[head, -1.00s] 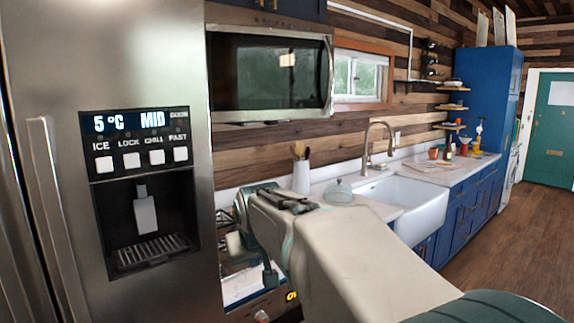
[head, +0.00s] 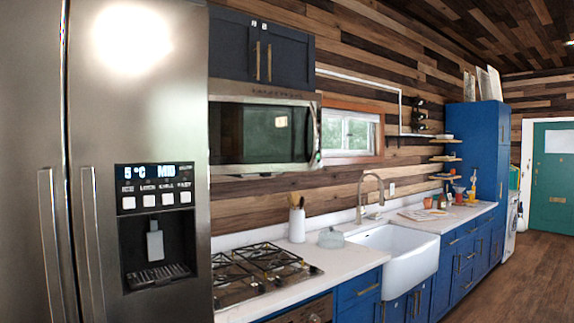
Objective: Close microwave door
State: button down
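The microwave (head: 262,135) hangs under the dark blue upper cabinet, above the stove, just right of the fridge. Its dark glass door faces out and looks closed in the head view, with the door handle (head: 313,134) upright at its right side. I see no gap at the door edge from here, though the left end is cut off by the fridge. My gripper and arm do not show in this frame.
The tall steel fridge (head: 140,60) fills the left side and stands close. Below the microwave are a gas cooktop (head: 262,268), a utensil holder (head: 297,224) and a white sink (head: 400,258). The wooden floor (head: 510,290) at right is clear.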

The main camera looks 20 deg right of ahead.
aim_at(249, 135)
jog(key=z, duration=0.55)
jog(key=i, duration=0.65)
jog(key=z, duration=0.7)
jog(key=i, duration=0.8)
jog(key=u, duration=0.75)
jog(key=i, duration=0.9)
jog(key=u, duration=0.85)
